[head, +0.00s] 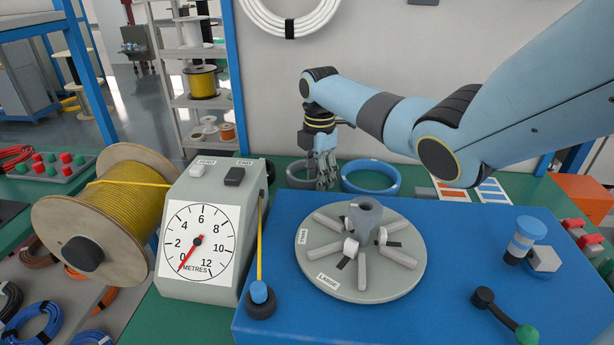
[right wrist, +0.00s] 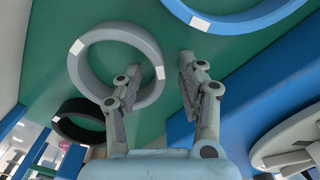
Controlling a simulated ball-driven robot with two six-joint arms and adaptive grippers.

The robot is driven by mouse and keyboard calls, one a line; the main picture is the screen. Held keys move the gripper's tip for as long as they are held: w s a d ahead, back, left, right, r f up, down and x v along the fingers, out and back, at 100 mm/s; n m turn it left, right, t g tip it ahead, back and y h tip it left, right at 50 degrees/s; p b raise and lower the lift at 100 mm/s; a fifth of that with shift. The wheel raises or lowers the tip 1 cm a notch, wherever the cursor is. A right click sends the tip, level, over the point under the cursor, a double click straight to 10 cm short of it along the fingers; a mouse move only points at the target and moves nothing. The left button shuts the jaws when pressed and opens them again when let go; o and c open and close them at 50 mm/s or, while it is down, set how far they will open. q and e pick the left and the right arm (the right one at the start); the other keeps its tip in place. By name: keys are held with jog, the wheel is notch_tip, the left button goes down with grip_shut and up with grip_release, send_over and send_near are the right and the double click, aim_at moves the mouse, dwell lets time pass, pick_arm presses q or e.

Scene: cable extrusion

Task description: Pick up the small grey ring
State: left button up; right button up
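The small grey ring (head: 296,182) lies on the green bench top behind the blue machine, partly hidden by my right gripper (head: 325,178) in the head view. In the right wrist view the grey ring (right wrist: 84,72) shows whole, with white tags on its band. My right gripper (right wrist: 160,68) is open and empty. In that view its left finger overlaps the ring's opening and its right finger is outside the ring, so the band's right side shows between them. I cannot tell how high the fingertips are above the bench. My left gripper is not in view.
A larger blue ring (head: 371,190) lies right of the grey one. A black ring (right wrist: 80,132) lies close to it in the wrist view. The metre counter (head: 200,235) stands to the left. The blue machine with its round grey plate (head: 345,285) is in front.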

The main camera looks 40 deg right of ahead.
jog(key=shift+f, duration=0.6)
grip_shut()
jog(key=shift+r, duration=0.15)
